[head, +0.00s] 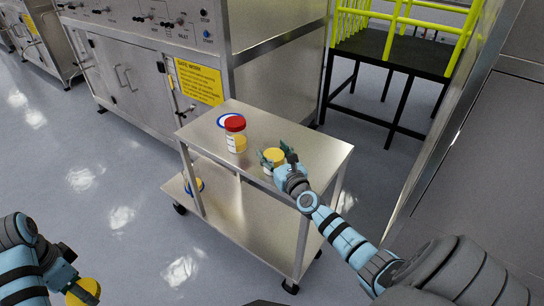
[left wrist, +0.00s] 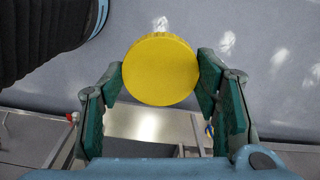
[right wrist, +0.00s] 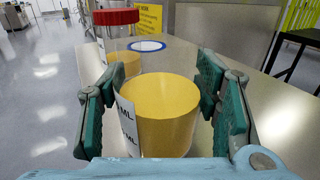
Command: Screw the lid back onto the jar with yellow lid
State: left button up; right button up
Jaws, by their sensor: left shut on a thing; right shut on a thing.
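The yellow lid (left wrist: 160,70) is pinched between the fingers of my left gripper (head: 76,284), low at the left of the head view, away from the cart. The lid also shows in the head view (head: 86,292). The jar (right wrist: 158,115), clear with yellow contents and a white label, stands on the cart top without a lid on it. My right gripper (head: 272,157) is shut around it, one finger on each side. In the right wrist view the jar's lower part is hidden by the gripper body.
A red-lidded jar (head: 236,137) stands behind the held jar on the steel cart (head: 320,150). A blue-rimmed white disc (right wrist: 147,45) lies beyond it. Steel cabinets (head: 140,75) stand behind; open floor lies left.

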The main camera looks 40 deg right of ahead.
notch_tip(320, 180, up, 10)
jog(key=p, duration=0.9)
jog(key=shift+r+p, duration=0.15)
jog(key=shift+p, duration=0.2)
jog(key=o, duration=0.5)
jog(key=c, duration=1)
jog(key=shift+o, duration=0.2)
